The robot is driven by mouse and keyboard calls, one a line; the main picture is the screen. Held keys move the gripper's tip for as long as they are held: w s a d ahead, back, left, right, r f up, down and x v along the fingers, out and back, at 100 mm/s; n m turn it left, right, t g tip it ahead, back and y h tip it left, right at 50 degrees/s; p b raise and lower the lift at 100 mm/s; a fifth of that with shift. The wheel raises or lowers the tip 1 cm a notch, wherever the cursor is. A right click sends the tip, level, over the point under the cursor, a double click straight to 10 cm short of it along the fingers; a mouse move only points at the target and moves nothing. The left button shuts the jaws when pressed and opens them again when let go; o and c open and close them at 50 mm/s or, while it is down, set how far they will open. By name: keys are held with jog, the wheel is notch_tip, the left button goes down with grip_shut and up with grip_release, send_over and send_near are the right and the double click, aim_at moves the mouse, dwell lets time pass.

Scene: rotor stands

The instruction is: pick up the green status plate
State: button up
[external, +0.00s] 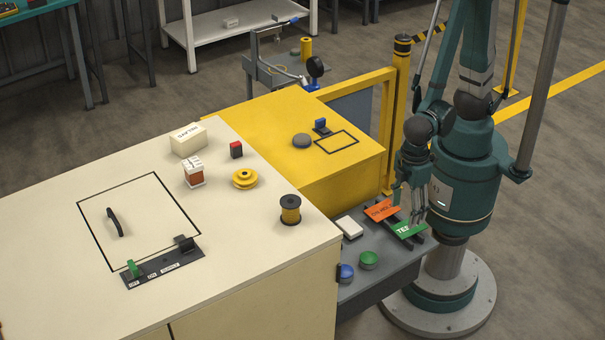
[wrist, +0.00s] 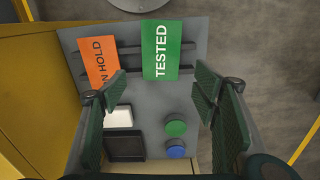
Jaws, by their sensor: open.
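The green status plate (external: 409,229) stands in a dark rack on the grey side shelf, to the right of an orange plate (external: 381,210). In the wrist view the green plate (wrist: 161,50) reads "TESTED" and the orange plate (wrist: 98,62) reads "ON HOLD". My gripper (external: 418,222) is close to the green plate in the external view. In the wrist view my gripper (wrist: 163,84) is open, its two fingers spread to either side with nothing between the pads. The green plate lies ahead of the fingertips, and the orange plate is near the left finger.
On the grey shelf (external: 385,285) are a green button (external: 369,260), a blue button (external: 345,272) and a white block (external: 349,227). A yellow cabinet (external: 330,175) and yellow post (external: 398,110) stand close by. The cream bench (external: 260,245) holds several small items.

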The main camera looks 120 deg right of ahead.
aim_at(405, 229)
jog(key=shift+f, duration=0.5)
jog(key=shift+s+a+f+b, duration=0.1)
jog(key=shift+f+b, duration=0.6)
jog(key=shift+f, duration=0.6)
jog(key=shift+s+f+b, duration=0.1)
jog(key=shift+f+b, duration=0.6)
jog(key=shift+f, duration=0.6)
jog(key=shift+f+b, duration=0.25)
jog(key=shift+b, duration=0.1)
jog(key=shift+c, duration=0.6)
jog(key=shift+s, duration=0.1)
jog(key=c, duration=1.1)
